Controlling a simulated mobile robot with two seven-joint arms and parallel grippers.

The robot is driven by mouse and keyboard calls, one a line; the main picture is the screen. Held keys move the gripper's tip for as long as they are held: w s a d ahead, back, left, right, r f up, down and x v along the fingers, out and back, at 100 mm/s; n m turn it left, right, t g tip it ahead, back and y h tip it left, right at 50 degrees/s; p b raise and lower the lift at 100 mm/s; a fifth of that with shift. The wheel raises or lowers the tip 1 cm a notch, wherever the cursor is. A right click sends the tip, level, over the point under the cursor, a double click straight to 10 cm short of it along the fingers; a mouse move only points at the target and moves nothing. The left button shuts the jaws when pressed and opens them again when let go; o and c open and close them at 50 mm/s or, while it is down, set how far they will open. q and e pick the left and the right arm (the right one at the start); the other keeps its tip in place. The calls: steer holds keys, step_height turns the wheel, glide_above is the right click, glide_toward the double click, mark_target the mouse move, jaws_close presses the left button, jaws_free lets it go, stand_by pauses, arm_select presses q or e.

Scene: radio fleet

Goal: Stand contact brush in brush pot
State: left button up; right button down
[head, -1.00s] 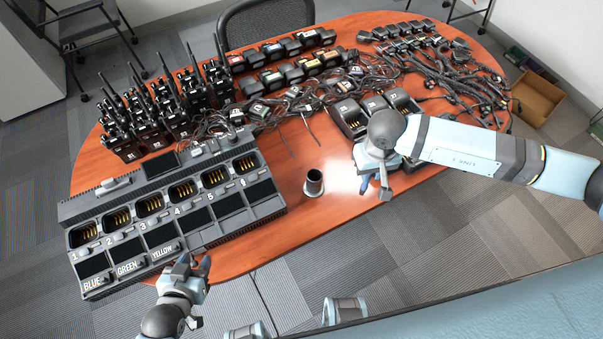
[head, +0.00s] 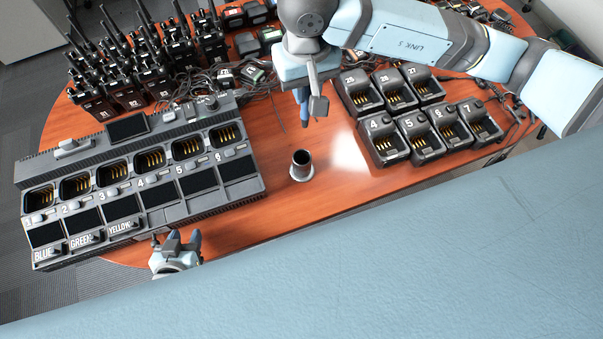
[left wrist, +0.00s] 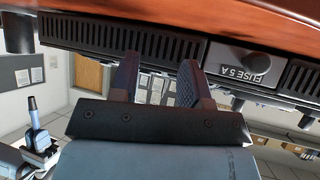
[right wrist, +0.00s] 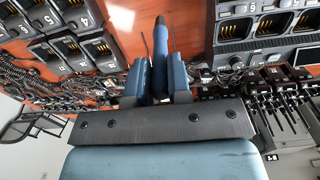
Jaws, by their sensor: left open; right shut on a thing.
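The brush pot (head: 302,163), a small dark open-topped cylinder with a pale base, stands upright on the table right of the large charger. It also appears upside down at the upper left of the left wrist view (left wrist: 17,32). My right gripper (right wrist: 160,75) is shut on the blue contact brush (right wrist: 160,35), which it holds pointing down. In the head view the brush (head: 304,117) is above the table, beyond and apart from the pot. My left gripper (head: 176,238) is open and empty by the large charger's front edge; its fingers also show in the left wrist view (left wrist: 162,80).
The large multi-bay charger (head: 150,180) fills the table's left. Radios (head: 120,85) stand behind it. Single chargers (head: 425,138) stand at the right, with tangled cables and adapters farther back. Bare table (head: 255,220) surrounds the pot.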

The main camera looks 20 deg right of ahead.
arm_select(q)
steer(key=shift+f+b, duration=0.4)
steer(key=shift+f, duration=0.4)
steer(key=shift+r, duration=0.1)
steer(key=shift+r+p, duration=0.45)
steer(key=shift+p, duration=0.15)
steer(key=shift+a, duration=0.1)
arm_select(e)
step_height(320, 180, down, 18)
steer(key=s+a, duration=0.1)
steer(key=shift+s, duration=0.15)
arm_select(q)
steer(key=shift+s+f, duration=0.1)
steer(key=shift+f, duration=0.1)
arm_select(e)
steer(key=shift+f, duration=0.15)
steer(key=c, duration=1.1)
jaws_free()
arm_select(q)
steer(key=shift+r, duration=0.15)
arm_select(e)
steer(key=shift+o, duration=0.2)
